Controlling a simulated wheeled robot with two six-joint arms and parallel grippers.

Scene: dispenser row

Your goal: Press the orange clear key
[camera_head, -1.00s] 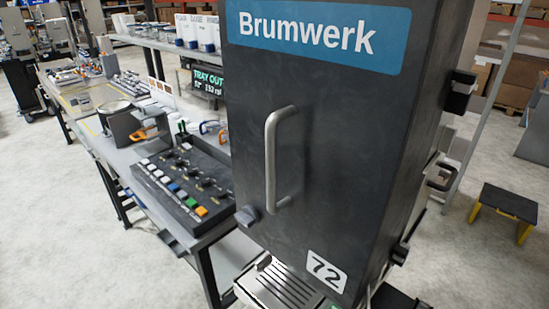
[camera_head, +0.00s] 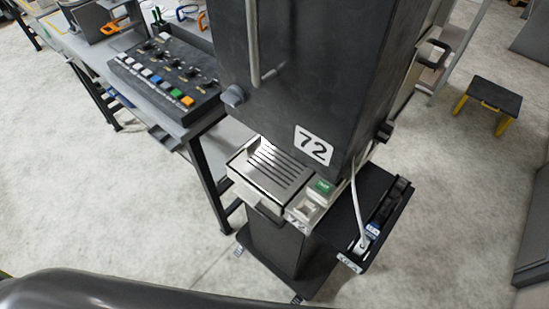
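The orange key (camera_head: 187,101) sits at the near right end of a row of coloured keys on a black control panel (camera_head: 200,112). The panel lies on a table to the left of the dark dispenser. Nothing covers the orange key. Neither of my grippers shows in this view.
The tall dark dispenser (camera_head: 300,70) marked 72 stands right of the panel. It has a slotted drip tray (camera_head: 275,168), a green button (camera_head: 322,187) and a black side shelf (camera_head: 378,190). A low stool (camera_head: 488,100) stands at right. Pale floor is open in front.

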